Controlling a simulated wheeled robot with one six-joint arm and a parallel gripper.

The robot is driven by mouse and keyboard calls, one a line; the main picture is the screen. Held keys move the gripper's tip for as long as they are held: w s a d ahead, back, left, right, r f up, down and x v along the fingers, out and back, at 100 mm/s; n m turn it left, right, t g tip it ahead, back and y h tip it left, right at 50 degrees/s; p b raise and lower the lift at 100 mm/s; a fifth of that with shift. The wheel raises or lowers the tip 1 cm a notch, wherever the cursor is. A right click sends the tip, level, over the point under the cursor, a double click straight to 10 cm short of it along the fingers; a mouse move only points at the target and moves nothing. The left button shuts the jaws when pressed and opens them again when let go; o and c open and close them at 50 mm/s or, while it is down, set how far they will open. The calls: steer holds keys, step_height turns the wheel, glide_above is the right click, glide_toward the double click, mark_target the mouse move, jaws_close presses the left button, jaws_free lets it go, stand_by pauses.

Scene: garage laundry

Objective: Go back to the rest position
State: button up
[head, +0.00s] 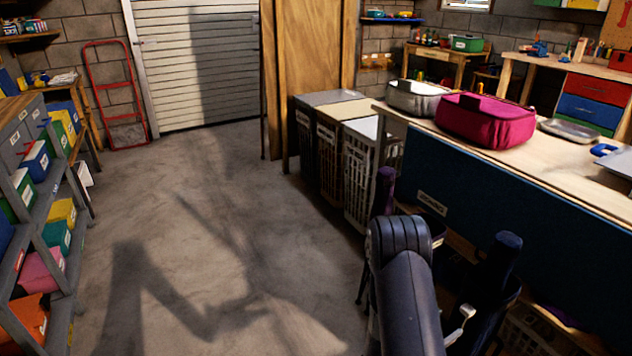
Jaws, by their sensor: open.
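A dark, ribbed link of my arm rises at the lower right of the head view, in front of the blue-fronted workbench. My gripper cannot be made out in this view, so its jaws and anything in them are hidden. The task names no object. A shadow (190,305), seemingly of my own body and arm, lies across the floor.
A shelf of colourful boxes (45,235) lines the left. The concrete floor (215,190) between is clear.

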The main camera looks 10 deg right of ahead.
mark_target(464, 312)
steer(key=x, duration=0.7)
steer(key=shift+d+b, duration=0.25)
steer(key=shift+b, duration=0.15)
step_height(464, 312, down, 2)
steer(key=shift+w+d+f+b, duration=0.1)
steer(key=shift+w+f+b, duration=0.05)
steer(key=shift+b, duration=0.4)
steer(key=shift+f, duration=0.4)
steer(key=shift+r, duration=0.15)
